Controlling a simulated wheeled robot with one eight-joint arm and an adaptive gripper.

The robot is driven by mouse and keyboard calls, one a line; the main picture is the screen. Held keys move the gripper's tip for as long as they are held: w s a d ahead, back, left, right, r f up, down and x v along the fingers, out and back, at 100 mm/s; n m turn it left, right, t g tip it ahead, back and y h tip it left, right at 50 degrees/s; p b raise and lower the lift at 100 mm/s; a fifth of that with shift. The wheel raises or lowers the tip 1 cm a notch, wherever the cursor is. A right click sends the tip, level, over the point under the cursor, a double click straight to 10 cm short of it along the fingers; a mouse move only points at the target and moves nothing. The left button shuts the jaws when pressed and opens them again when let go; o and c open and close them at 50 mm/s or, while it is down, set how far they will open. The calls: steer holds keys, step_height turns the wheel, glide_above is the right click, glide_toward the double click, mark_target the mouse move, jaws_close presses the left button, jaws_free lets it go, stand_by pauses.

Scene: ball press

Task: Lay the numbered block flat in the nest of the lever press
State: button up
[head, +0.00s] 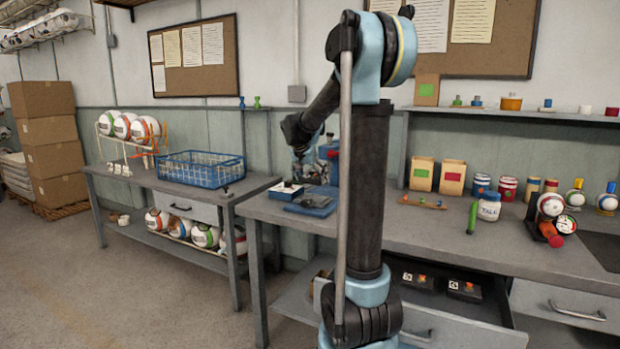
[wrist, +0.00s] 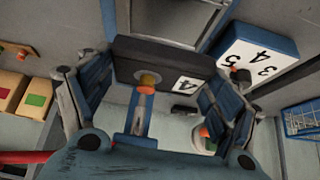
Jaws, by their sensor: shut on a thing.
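The numbered block (wrist: 165,62) is dark, with a white label reading 4 at its right end in the wrist view. My gripper (wrist: 157,80) is shut on it, one finger at each end. In the head view my gripper (head: 304,158) hangs over the bench, left of my arm column. The lever press (head: 328,152) is blue and stands close behind or beside the gripper, partly hidden by my arm. I cannot make out its nest, nor whether the block touches it.
A blue-edged tray with white number markings (wrist: 262,52) lies beside the block; it also shows in the head view (head: 285,190). A blue plate (head: 310,206) lies at the bench's front edge. Below, an open drawer (head: 455,328) holds dark blocks (head: 465,290). A blue wire basket (head: 200,170) stands left.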

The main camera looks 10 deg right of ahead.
steer(key=shift+a+f, duration=0.15)
steer(key=shift+f, duration=2.55)
steer(key=shift+s+f, duration=0.1)
steer(key=shift+f, duration=0.6)
steer(key=o, duration=1.1)
steer(key=shift+a, duration=0.1)
steer(key=v, duration=1.2)
steer(key=shift+f, duration=0.1)
